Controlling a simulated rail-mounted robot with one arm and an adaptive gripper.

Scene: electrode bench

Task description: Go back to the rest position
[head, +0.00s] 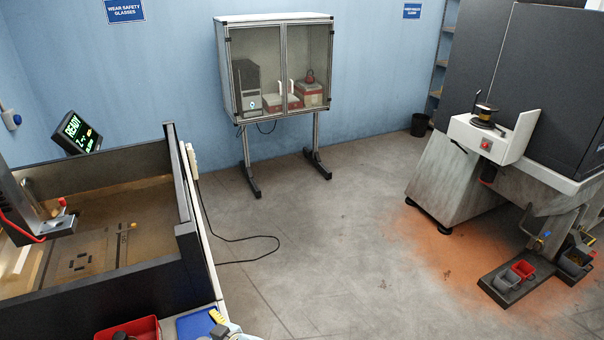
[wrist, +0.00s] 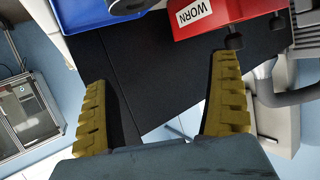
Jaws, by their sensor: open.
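My gripper (wrist: 160,118) shows in the wrist view with its two yellow ridged fingers spread wide apart and nothing between them. Behind the fingers is a black surface. A red bin labelled WORN (wrist: 215,20) is beyond the right finger, with dark knob-like pieces at its edge. A blue tray (wrist: 85,12) is beyond the left finger, apart from it. The red bin (head: 150,326) and the blue tray (head: 196,325) are at the bottom edge there, partly cut off.
An open-topped machine (head: 182,205) with dark walls stands at the left, with a READY screen (head: 78,132) behind it. A glass-fronted cabinet (head: 262,70) stands at the back wall. The middle floor is clear except for a cable.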

